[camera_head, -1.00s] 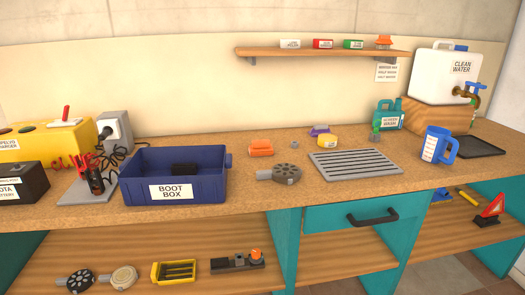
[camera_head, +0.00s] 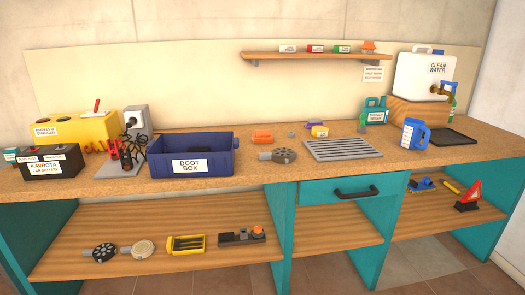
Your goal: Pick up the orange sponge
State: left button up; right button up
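An orange sponge-like block (camera_head: 262,136) lies on the wooden worktop, just right of the blue boot box (camera_head: 191,168) and behind a dark grey round part with a handle. A smaller orange item (camera_head: 369,45) sits at the right end of the wall shelf; it is too small to tell what it is. Neither of my grippers shows in the head view.
A car battery (camera_head: 50,163) and yellow charger (camera_head: 75,129) stand left. The wall shelf (camera_head: 318,58) overhangs the back. A drawer handle (camera_head: 356,193) sticks out in front.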

aim_at(261, 136)
jog(key=u, duration=0.35)
jog(key=k, duration=0.3)
jog(key=z, duration=1.25)
jog(key=i, duration=0.95)
jog(key=u, duration=0.2)
